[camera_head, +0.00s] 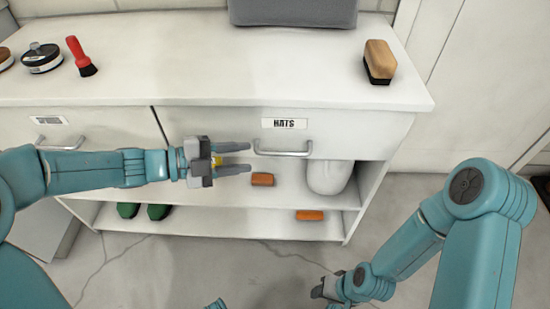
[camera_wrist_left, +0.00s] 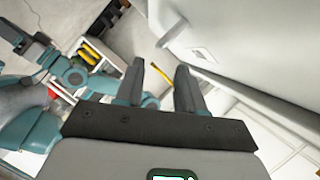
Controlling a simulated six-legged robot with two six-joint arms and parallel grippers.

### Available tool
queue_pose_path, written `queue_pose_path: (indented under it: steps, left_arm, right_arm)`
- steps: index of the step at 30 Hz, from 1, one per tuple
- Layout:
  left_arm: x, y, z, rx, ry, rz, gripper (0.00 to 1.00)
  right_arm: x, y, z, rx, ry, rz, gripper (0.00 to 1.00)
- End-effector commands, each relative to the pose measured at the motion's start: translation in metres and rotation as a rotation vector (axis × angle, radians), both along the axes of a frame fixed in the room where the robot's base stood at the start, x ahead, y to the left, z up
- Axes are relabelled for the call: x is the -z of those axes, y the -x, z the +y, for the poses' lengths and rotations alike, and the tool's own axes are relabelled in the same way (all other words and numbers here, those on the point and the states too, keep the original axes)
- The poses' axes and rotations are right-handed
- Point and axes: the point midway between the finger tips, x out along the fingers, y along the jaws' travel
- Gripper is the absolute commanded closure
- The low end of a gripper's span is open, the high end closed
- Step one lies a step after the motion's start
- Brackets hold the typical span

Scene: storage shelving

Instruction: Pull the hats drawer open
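The hats drawer (camera_head: 355,130) is the right drawer of a white cabinet, its front appearing flush with the cabinet. It bears a HATS label (camera_head: 284,123) and a metal bar handle (camera_head: 283,152) below that. My left gripper (camera_head: 250,159) is open and empty, pointing right, with its fingertips just left of the handle's left end. I cannot tell whether they touch it. In the left wrist view the two fingers (camera_wrist_left: 160,80) stand apart with nothing gripped between them. My right gripper (camera_head: 323,288) hangs low near the floor, too small to read.
The cabinet top (camera_head: 200,65) holds a red brush (camera_head: 80,56), a wooden-backed brush (camera_head: 379,61), round tins (camera_head: 41,57) and a grey box (camera_head: 292,12). Below the drawer are a white rounded object (camera_head: 328,176), orange-brown blocks (camera_head: 262,179) and green shoes (camera_head: 143,211). Another drawer is at left.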

Motion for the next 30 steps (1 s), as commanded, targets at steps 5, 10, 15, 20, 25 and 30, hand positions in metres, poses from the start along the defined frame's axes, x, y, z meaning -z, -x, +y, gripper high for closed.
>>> queue_pose_path:
  steps: [5,10,15,20,25,30]
  left_arm:
    - [0.013,-0.014,-0.039,0.005,-0.001,-0.001,0.62]
    - [0.018,-0.024,-0.064,0.002,0.000,0.000,0.62]
    - [0.019,-0.028,-0.076,0.000,0.000,0.000,0.62]
    - [0.018,-0.029,-0.078,-0.001,0.000,0.001,0.62]
    - [0.019,-0.029,-0.078,0.000,0.000,0.001,0.75]
    - [0.019,-0.029,-0.077,0.000,0.000,0.001,1.00]
  right_arm:
    - [0.017,-0.003,-0.003,0.012,0.002,-0.006,0.57]
    - [0.024,-0.005,-0.005,0.019,0.004,-0.008,0.57]
    - [0.026,-0.006,-0.005,0.022,0.004,-0.011,0.57]
    - [0.026,-0.006,-0.006,0.023,0.004,-0.010,0.57]
    - [0.026,-0.006,-0.006,0.022,0.004,-0.011,0.57]
    - [0.026,-0.006,-0.006,0.022,0.004,-0.011,0.57]
